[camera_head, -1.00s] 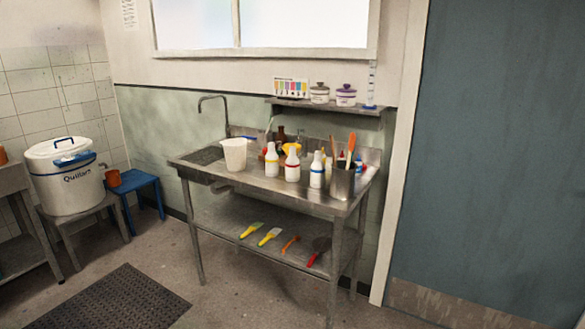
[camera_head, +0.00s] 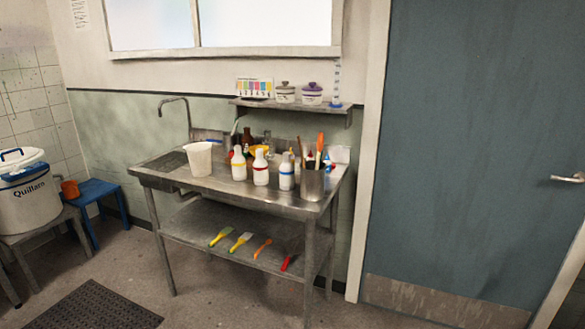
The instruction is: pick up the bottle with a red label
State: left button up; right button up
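Three white squeeze bottles stand upright in a row on the steel sink table (camera_head: 225,190). The middle bottle (camera_head: 260,167) has a red band. The left bottle (camera_head: 238,164) has a yellow or orange band, and the right bottle (camera_head: 286,172) has a blue band. Neither of my grippers shows in the head view.
A white jug (camera_head: 198,158) stands left of the bottles, and a metal pot (camera_head: 312,184) with utensils stands right. Brushes lie on the lower shelf. A blue stool (camera_head: 98,189) and large white pot (camera_head: 27,203) are at left. Floor before the table is clear, with a dark mat (camera_head: 92,307).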

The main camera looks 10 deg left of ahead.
aim_at(261, 166)
jog(key=i+j+z, duration=0.25)
jog(key=i+j, duration=0.15)
jog(key=j, duration=0.25)
jog(key=i+j+z, duration=0.1)
jog(key=j, duration=0.2)
jog(key=i+j+z, duration=0.1)
jog(key=j, duration=0.25)
jog(key=i+j+z, duration=0.15)
jog(key=j, duration=0.25)
jog(key=i, duration=0.1)
